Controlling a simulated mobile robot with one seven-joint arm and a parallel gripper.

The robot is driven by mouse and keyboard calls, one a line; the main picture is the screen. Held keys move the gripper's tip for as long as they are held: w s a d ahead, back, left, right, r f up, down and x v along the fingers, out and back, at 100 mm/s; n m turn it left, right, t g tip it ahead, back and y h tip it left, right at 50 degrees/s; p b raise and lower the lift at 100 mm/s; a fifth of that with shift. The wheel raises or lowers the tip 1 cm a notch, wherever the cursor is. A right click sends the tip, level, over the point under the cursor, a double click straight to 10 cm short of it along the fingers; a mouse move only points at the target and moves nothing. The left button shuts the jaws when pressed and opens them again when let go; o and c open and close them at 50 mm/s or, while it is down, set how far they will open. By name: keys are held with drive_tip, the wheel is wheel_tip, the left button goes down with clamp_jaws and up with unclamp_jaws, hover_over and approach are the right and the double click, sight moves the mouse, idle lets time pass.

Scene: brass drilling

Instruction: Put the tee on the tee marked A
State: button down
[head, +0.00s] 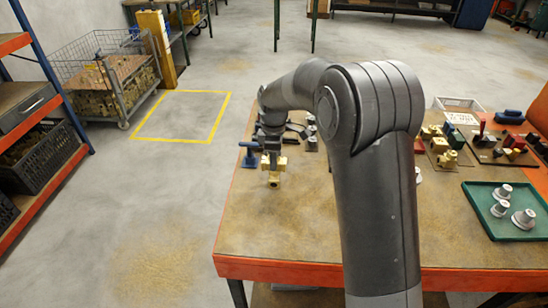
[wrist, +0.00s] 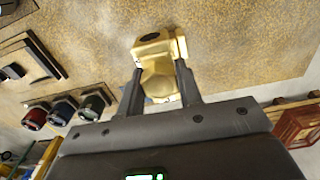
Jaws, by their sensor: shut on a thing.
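My gripper (wrist: 158,82) is shut on a brass tee (wrist: 157,58), with one dark finger on each side of it. In the head view the brass tee (head: 273,179) hangs below my gripper (head: 271,157), over the left part of the table; I cannot tell whether it touches anything beneath. Other brass fittings (head: 448,158) stand at the table's right side. No letter A is legible in either view, so I cannot tell which fitting is marked A.
A blue-handled item (head: 249,154) stands just left of the held tee. A green tray (head: 482,215) with grey parts, a white basket (head: 459,105) and a dark board (head: 497,150) are at right. The table (head: 270,235) is clear at front left. My arm hides its middle.

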drive_tip(key=c, duration=1)
unclamp_jaws()
drive_tip(key=shift+f, duration=0.1)
wheel_tip(320, 180, up, 12)
drive_tip(key=shift+r, duration=0.25)
drive_tip(key=s+d+r+m+t, duration=0.1)
drive_tip(key=s+d+r+m, duration=0.3)
drive_tip(key=s+d, duration=0.3)
drive_tip(key=s+d+r+m+t, duration=0.2)
drive_tip(key=s+d+r+m, duration=0.3)
drive_tip(key=s, duration=0.3)
drive_tip(key=s+d+f+m+t, duration=0.1)
drive_tip(key=s+d+m, duration=0.2)
drive_tip(key=s, duration=0.2)
drive_tip(key=s+d+f+m, duration=0.2)
drive_tip(key=s+d+m, duration=0.1)
drive_tip(key=s, duration=0.3)
drive_tip(key=s+d+f+m+t, duration=0.1)
drive_tip(key=s+d+f+m, duration=0.1)
drive_tip(key=s, duration=0.4)
drive_tip(key=shift+d+m+t, duration=0.3)
drive_tip(key=shift+d+m, duration=0.2)
